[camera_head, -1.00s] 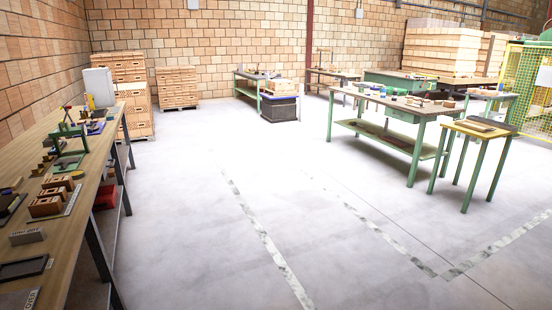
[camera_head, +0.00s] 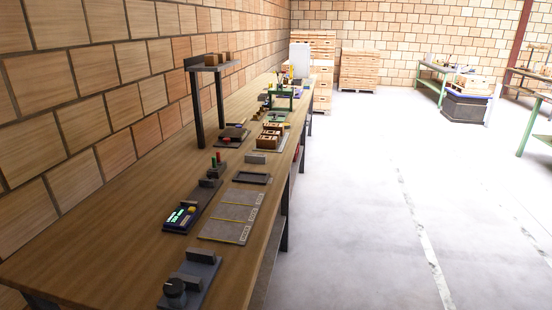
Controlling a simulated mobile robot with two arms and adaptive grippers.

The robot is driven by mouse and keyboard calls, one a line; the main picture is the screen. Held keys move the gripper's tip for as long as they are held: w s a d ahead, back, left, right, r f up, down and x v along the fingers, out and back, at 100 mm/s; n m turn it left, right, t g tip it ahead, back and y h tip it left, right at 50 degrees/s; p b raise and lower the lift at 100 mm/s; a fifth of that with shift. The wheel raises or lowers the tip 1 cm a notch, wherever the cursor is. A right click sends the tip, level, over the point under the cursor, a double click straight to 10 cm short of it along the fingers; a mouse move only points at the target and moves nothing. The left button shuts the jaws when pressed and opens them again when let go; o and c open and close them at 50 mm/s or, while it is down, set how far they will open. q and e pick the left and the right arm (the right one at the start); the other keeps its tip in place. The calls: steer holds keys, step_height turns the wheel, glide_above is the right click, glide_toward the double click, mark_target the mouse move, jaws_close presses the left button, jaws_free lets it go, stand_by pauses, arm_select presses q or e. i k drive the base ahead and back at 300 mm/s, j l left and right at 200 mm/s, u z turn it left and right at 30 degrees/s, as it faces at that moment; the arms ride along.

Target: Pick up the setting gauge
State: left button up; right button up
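A long wooden workbench (camera_head: 110,213) runs along the brick wall on the left. I cannot tell for sure which item on it is the setting gauge. A small grey block (camera_head: 255,158) stands on the bench behind a dark shallow tray (camera_head: 252,178). A dark base with a black knob and a grey block (camera_head: 193,278) lies at the near front edge. A dark unit with a green lit display (camera_head: 180,217) lies farther back. Neither of my grippers is in view.
A grey mat with yellow lines (camera_head: 232,215) lies near the bench's front edge. A raised shelf (camera_head: 212,67) on posts stands against the wall. Brown blocks (camera_head: 270,138) and a green fixture (camera_head: 285,93) are farther along. The floor (camera_head: 370,220) to the right is clear.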

mark_target(250, 158)
steer(key=u, duration=0.15)
steer(key=i+l+z, duration=0.1)
steer(key=z, duration=0.3)
steer(key=i+l+z, duration=0.1)
steer(key=z, duration=0.3)
steer(key=i+l+z, duration=0.1)
steer(key=z, duration=0.3)
steer(key=i+l+z, duration=0.15)
steer(key=i, duration=0.3)
steer(key=i+l+z, duration=0.15)
steer(key=i, duration=0.3)
steer(key=i+j+u, duration=0.15)
steer(key=i+u, duration=0.25)
steer(key=i, duration=0.2)
steer(key=i+u, duration=0.4)
steer(key=i, duration=0.2)
steer(key=i+u, duration=0.3)
steer(key=i+l+u, duration=0.3)
steer(key=i+j, duration=0.05)
steer(key=j, duration=0.05)
